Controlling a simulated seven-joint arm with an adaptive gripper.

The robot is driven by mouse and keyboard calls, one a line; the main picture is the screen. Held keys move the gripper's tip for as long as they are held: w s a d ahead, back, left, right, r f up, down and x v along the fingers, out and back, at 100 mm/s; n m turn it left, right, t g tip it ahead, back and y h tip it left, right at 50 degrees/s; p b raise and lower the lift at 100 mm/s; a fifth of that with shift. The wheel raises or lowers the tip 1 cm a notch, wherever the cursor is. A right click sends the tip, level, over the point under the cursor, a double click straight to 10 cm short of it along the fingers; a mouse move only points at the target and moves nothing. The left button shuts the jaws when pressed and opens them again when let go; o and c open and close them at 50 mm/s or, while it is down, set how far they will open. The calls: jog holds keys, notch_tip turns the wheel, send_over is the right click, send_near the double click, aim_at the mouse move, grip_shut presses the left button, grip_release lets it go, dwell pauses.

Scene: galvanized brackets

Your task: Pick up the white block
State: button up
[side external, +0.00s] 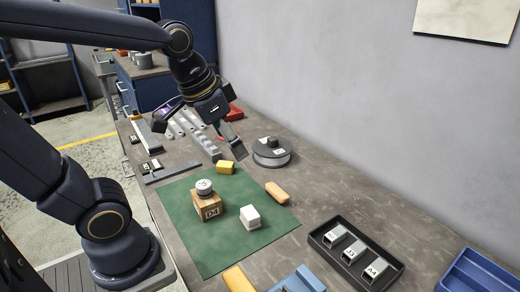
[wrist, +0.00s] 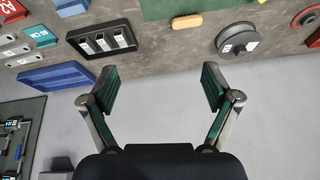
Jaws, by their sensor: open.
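The white block (side external: 250,218) sits on the green mat (side external: 225,258), to the right of a wooden block (side external: 208,210) marked with a label. Nothing lies on top of the white block. My gripper (side external: 200,135) is open and empty, raised above the bench behind the mat and well apart from the white block. In the wrist view my gripper (wrist: 158,88) has its two fingers spread wide with nothing between them. The white block does not show in the wrist view; only an edge of the mat shows there at the top.
A round grey-topped piece (side external: 204,187) stands on the wooden block. A yellow block (side external: 225,167) and an orange bar (side external: 276,193) lie nearby. A dark tray (side external: 334,262) of labelled brackets is at right, and a round dark stack (side external: 271,156) stands behind. A wall borders the bench.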

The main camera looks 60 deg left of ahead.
jog(key=w+a+f+g, duration=0.2)
jog(key=w+f, duration=0.2)
jog(key=w, duration=0.1)
jog(key=g, duration=0.2)
send_over(251, 212)
notch_tip(251, 212, down, 5)
jog(key=shift+n+g, duration=0.3)
jog(key=f, duration=1.3)
jog(key=shift+s+f, duration=0.25)
jog(key=shift+s, duration=0.15)
jog(key=f, duration=0.6)
jog(key=shift+w, duration=0.4)
jog(key=shift+r, duration=0.1)
jog(key=c, duration=1.3)
